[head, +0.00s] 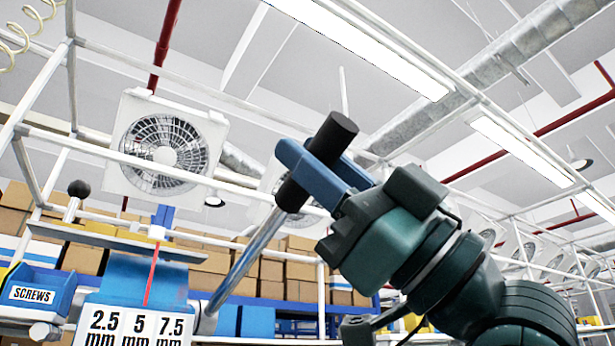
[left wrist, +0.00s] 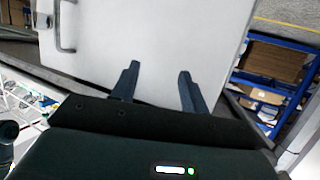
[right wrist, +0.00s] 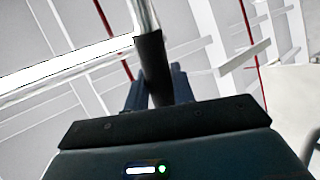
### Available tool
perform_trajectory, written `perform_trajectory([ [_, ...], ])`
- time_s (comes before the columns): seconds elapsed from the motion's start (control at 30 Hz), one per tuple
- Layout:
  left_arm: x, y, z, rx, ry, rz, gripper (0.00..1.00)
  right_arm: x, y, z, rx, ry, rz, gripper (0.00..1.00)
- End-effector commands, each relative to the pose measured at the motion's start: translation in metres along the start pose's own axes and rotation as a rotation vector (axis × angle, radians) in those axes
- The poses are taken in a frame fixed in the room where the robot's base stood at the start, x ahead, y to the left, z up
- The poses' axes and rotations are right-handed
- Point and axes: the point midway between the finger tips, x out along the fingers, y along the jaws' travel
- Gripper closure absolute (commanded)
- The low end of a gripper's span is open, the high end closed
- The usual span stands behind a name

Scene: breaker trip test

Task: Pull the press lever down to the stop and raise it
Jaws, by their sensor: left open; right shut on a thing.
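The press lever is a silver rod (head: 243,262) with a black cylindrical grip (head: 334,134) at its upper end. It slants up to the right from the blue press (head: 150,278) at the lower left of the head view. My right gripper (head: 312,168) is shut around the black grip, its blue fingers on either side. In the right wrist view the grip (right wrist: 152,62) runs between the fingers, with the silver rod (right wrist: 146,16) beyond it. My left gripper (left wrist: 158,84) is open and empty, facing a pale cabinet panel with a handle.
A scale plate marked 2.5, 5 and 7.5 mm (head: 135,325) with a red pointer line is on the press front. A blue SCREWS bin (head: 40,292) stands at the left. A black ball knob (head: 79,188) rises beside the press. White frame bars cross behind the lever.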

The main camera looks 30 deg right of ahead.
Motion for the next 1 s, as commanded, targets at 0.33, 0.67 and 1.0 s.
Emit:
perform_trajectory([
  [0.33,0.0043,0.002,0.0066,0.02,-0.008,0.007,0.55,-0.0065,-0.0053,0.0004,-0.015,0.023,-0.001,1.0],
  [0.67,0.0044,0.002,0.007,0.019,-0.009,0.007,0.55,-0.0066,-0.0064,0.0009,-0.015,0.021,-0.004,0.65],
  [1.0,0.0042,0.0021,0.0067,0.019,-0.009,0.007,0.55,-0.0058,-0.0045,0.0009,-0.013,0.02,0.0,0.54],
])
